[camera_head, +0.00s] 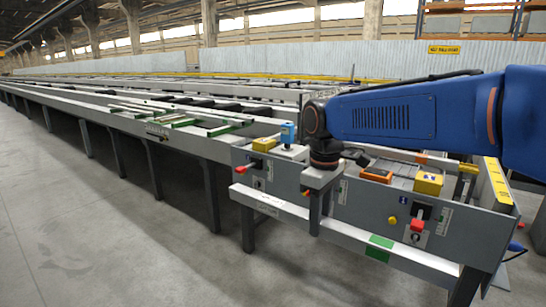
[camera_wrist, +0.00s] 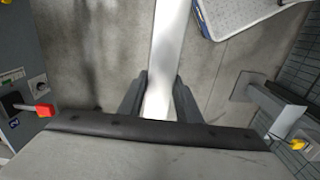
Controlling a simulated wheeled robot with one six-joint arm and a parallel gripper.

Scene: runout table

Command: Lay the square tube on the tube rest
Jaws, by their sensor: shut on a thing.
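My gripper (camera_wrist: 158,110) is shut on a long pale bar, which looks like the square tube (camera_wrist: 168,45); it runs from between the fingers to the top edge of the wrist view. Bare floor shows on both sides of it. In the head view my gripper (camera_head: 316,210) points down at the front of the table. A long pale bar there, apparently the same tube (camera_head: 270,205), runs along the table's front side. The gripper housing hides its near part in the wrist view. I cannot clearly identify the tube rest; a frame with green strips (camera_head: 180,120) lies on the table further back.
The runout table (camera_head: 90,98) stretches far back left. Yellow boxes (camera_head: 428,183), an orange box (camera_head: 376,175) and a blue device (camera_head: 288,134) stand on its near end. A red switch (camera_wrist: 42,110) juts from the panel. A blue-edged tray (camera_wrist: 240,14) is at upper right. Left floor is clear.

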